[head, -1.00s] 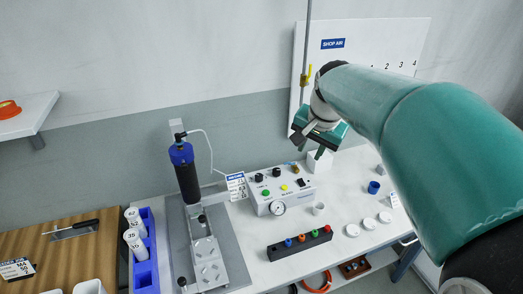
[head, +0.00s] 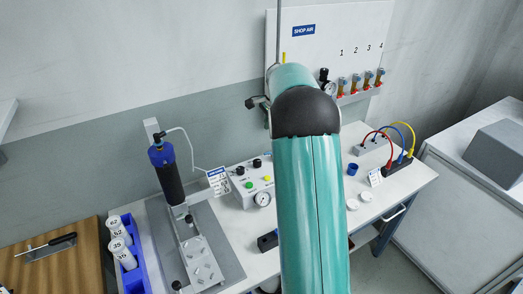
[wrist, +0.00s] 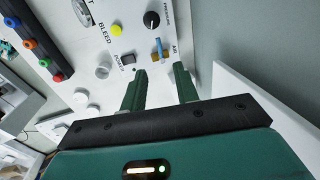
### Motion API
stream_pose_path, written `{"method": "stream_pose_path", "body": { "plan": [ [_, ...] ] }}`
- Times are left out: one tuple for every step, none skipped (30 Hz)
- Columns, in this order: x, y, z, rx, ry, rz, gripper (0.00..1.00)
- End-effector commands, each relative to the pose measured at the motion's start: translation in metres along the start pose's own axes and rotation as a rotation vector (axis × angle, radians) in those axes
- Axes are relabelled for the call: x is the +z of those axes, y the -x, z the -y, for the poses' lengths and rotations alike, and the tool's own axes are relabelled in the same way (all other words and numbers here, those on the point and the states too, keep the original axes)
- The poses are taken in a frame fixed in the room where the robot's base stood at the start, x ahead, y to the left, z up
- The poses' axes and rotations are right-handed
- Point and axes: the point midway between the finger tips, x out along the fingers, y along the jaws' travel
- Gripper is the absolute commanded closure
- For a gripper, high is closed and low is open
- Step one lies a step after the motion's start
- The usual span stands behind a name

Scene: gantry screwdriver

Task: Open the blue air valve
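The air valve has a small blue lever (wrist: 158,46) over a brass-coloured body, beside the AIR label on the white control box (wrist: 128,14). In the wrist view my gripper (wrist: 160,69) is open, its two green fingers apart with nothing between them. The blue lever lies just beyond the fingertips, roughly in line with the gap; I see no clear contact. In the head view the control box (head: 241,196) stands on the bench. There my arm hides the gripper's fingers, and I cannot make out the valve.
A black knob (wrist: 152,20), a yellow BLEED button (wrist: 116,30) and a POWER switch (wrist: 127,59) sit near the valve. The screwdriver stand (head: 170,175) is left of the box. A shop air panel (head: 345,30) is on the wall; cables (head: 405,135) lie at right.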

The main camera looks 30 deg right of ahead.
Motion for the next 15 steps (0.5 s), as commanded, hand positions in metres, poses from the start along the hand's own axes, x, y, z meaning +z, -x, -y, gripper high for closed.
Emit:
{"method": "stream_pose_path", "body": {
  "plan": [
    [-0.001, -0.010, -0.002, 0.005, -0.002, 0.002, 0.70],
    [-0.001, -0.016, -0.003, 0.005, -0.002, 0.002, 0.70],
    [-0.001, -0.023, -0.003, 0.005, -0.002, 0.002, 0.70],
    [-0.001, -0.029, -0.003, 0.005, -0.002, 0.002, 0.70],
    [-0.001, -0.035, -0.003, 0.004, -0.002, 0.001, 0.70],
    [-0.001, -0.043, -0.003, 0.006, -0.001, 0.002, 0.70],
    [-0.001, -0.049, -0.003, 0.005, -0.001, 0.001, 0.70],
    [0.000, -0.055, -0.003, 0.004, -0.001, 0.001, 0.70],
    [0.000, -0.064, -0.003, 0.006, 0.000, 0.002, 0.70],
    [0.001, -0.070, -0.002, 0.005, 0.000, 0.002, 0.70],
    [0.001, -0.075, -0.002, 0.004, 0.001, 0.001, 0.70],
    [0.002, -0.083, -0.002, 0.005, 0.001, 0.002, 0.70],
    [0.002, -0.089, -0.001, 0.005, 0.002, 0.002, 0.70],
    [0.003, -0.094, -0.001, 0.003, 0.002, 0.001, 0.70],
    [0.003, -0.100, 0.000, 0.004, 0.003, 0.002, 0.70]
  ]
}}
